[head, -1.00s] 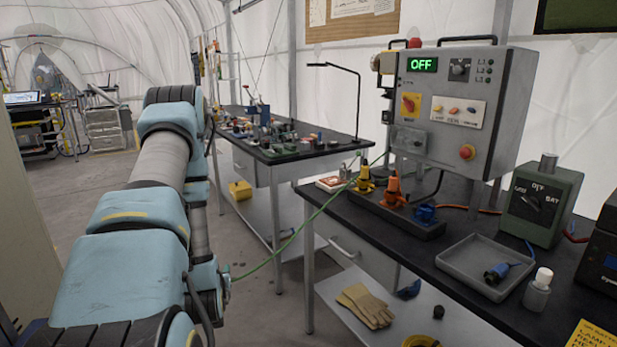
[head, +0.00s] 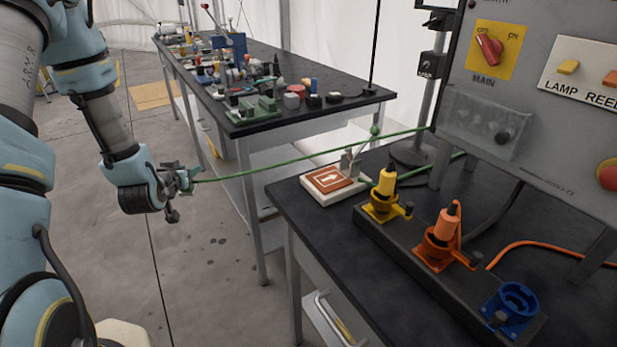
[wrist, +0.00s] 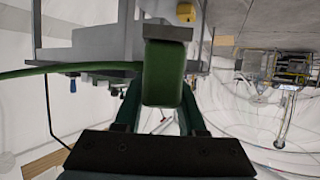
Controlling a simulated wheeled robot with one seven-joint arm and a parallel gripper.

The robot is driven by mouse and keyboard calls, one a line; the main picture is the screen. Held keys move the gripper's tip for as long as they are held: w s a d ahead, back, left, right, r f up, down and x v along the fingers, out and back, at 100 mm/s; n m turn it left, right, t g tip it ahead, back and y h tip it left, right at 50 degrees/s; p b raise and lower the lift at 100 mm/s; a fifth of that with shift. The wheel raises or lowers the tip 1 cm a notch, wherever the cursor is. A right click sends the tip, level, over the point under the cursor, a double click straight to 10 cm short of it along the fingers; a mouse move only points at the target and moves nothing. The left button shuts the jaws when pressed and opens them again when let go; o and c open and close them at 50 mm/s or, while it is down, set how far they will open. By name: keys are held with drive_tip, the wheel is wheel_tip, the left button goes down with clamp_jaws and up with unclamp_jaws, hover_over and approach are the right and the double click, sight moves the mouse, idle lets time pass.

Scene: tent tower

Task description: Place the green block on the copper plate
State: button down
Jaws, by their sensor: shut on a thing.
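A green block (wrist: 164,78) fills the middle of the wrist view, between my gripper's two dark green fingers. A green cable (wrist: 70,69) runs off to the left from beside it. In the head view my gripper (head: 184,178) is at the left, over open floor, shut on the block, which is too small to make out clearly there. The green cable (head: 300,162) stretches from it rightward past the near bench to the panel. The copper plate (head: 328,178), with a white arrow mark, lies on a white base at the near bench's left corner, apart from my gripper.
A small metal clamp-like piece (head: 349,164) stands at the plate's back edge. Yellow (head: 383,200), orange (head: 440,240) and blue (head: 510,308) sockets sit on a dark strip to the right. The control panel (head: 540,80) rises behind. A cluttered second bench (head: 300,108) stands further back.

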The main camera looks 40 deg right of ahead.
drive_tip(key=s+d+r+m+g+h, duration=0.2)
drive_tip(key=s+d+r+m, duration=0.1)
drive_tip(key=d, duration=0.4)
drive_tip(key=s+d+r+m+g+h, duration=0.2)
drive_tip(key=s+d+r, duration=0.15)
drive_tip(key=d, duration=0.35)
wheel_tip(320, 180, up, 9)
drive_tip(key=m+g+h+b, duration=0.2)
drive_tip(key=m+g, duration=0.5)
drive_tip(key=g, duration=0.1)
hover_over(349, 160)
drive_tip(key=a, duration=0.4)
wheel_tip(349, 160, down, 5)
drive_tip(key=shift+r+p, duration=0.1)
drive_tip(key=shift+p, duration=0.2)
drive_tip(key=shift+w+f, duration=0.1)
drive_tip(key=shift+f, duration=2.35)
drive_tip(key=shift+c, duration=2.4)
unclamp_jaws()
drive_tip(key=shift+a+f, duration=0.1)
